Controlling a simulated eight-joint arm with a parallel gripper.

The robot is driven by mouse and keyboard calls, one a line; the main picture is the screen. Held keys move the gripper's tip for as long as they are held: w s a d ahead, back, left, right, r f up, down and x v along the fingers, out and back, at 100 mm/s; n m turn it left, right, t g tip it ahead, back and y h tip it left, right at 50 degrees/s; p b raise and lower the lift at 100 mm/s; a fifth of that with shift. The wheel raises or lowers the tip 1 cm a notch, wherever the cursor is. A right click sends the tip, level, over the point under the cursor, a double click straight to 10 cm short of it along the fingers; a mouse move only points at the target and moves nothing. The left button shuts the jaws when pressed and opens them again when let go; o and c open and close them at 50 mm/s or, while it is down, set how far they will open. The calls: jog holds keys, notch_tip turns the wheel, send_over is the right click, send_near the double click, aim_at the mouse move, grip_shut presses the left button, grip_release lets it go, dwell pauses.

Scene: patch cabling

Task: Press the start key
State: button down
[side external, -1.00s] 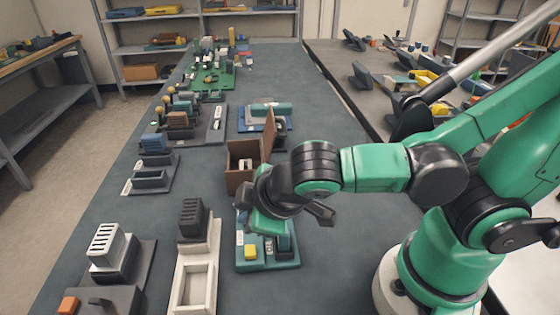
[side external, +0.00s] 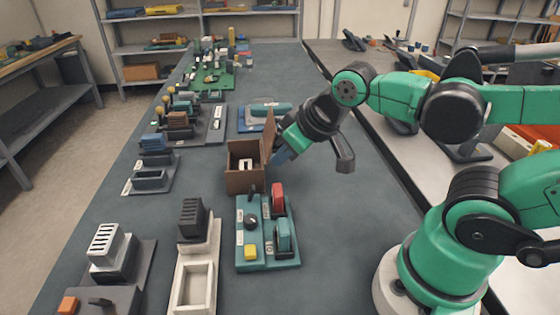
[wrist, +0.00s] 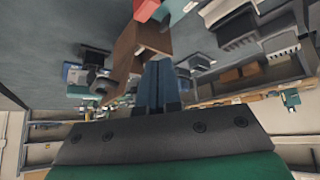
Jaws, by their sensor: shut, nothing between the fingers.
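The teal control panel (side external: 268,262) lies on the bench in the side view. It carries a yellow key (side external: 250,252), a black knob (side external: 251,222), a red part (side external: 278,197) and a raised teal block (side external: 284,235). Its small labels are too small to read, so I cannot tell which part is the start key. My gripper (side external: 281,157) is beyond the panel, by the brown box's raised lid, clear of the panel. In the wrist view its blue-grey fingers (wrist: 158,84) are together and empty. A red piece (wrist: 146,9) shows at the top there.
The brown box (side external: 243,181) with its raised lid stands just behind the panel, close to my gripper. A blue tray-like unit (side external: 247,124) is farther back. A pale tray (side external: 177,292) lies left of the panel. The bench right of the panel is clear.

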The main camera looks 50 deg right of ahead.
jog(key=shift+d+r+m, duration=0.15)
jog(key=shift+d+m, duration=0.15)
jog(key=shift+d, duration=0.05)
jog(key=shift+a, duration=0.1)
notch_tip(320, 180, up, 4)
jog(key=m+g, duration=0.7)
jog(key=m, duration=0.2)
send_over(250, 249)
jog(key=shift+a, duration=0.1)
jog(key=shift+f, duration=0.2)
notch_tip(250, 249, down, 14)
jog(key=shift+r, duration=0.1)
